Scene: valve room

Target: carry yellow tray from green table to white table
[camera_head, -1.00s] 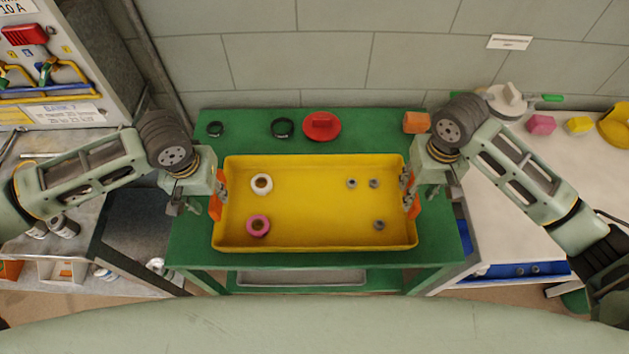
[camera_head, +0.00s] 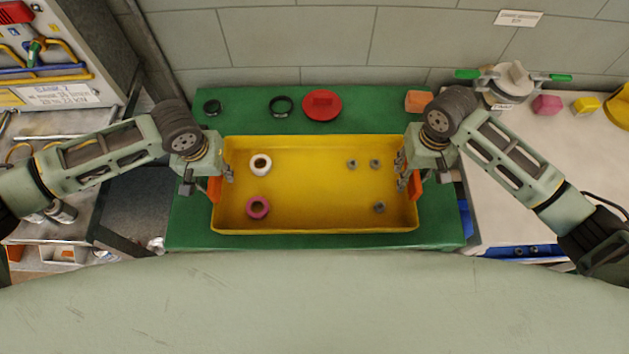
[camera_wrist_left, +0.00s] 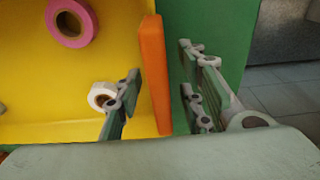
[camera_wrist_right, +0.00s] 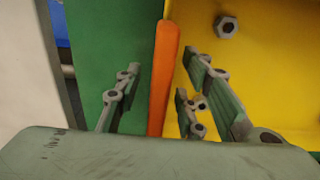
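The yellow tray (camera_head: 320,215) sits on the green table (camera_head: 360,102). It holds a white roll (camera_head: 260,164), a pink roll (camera_head: 257,207) and several grey nuts (camera_head: 379,207). The white table (camera_head: 530,170) stands to the right. My left gripper (camera_wrist_left: 160,100) is open around the tray's left orange handle (camera_wrist_left: 154,75), with one finger on each side and visible gaps. My right gripper (camera_wrist_right: 155,105) is open around the right orange handle (camera_wrist_right: 163,75), also with gaps. In the head view the arms partly hide both handles.
Black rings (camera_head: 281,106), a red disc (camera_head: 322,105) and an orange block (camera_head: 418,101) stand along the green table's back. The white table's back holds a pot (camera_head: 511,84), a pink block (camera_head: 547,105) and a yellow block (camera_head: 585,105). Its front part looks clear.

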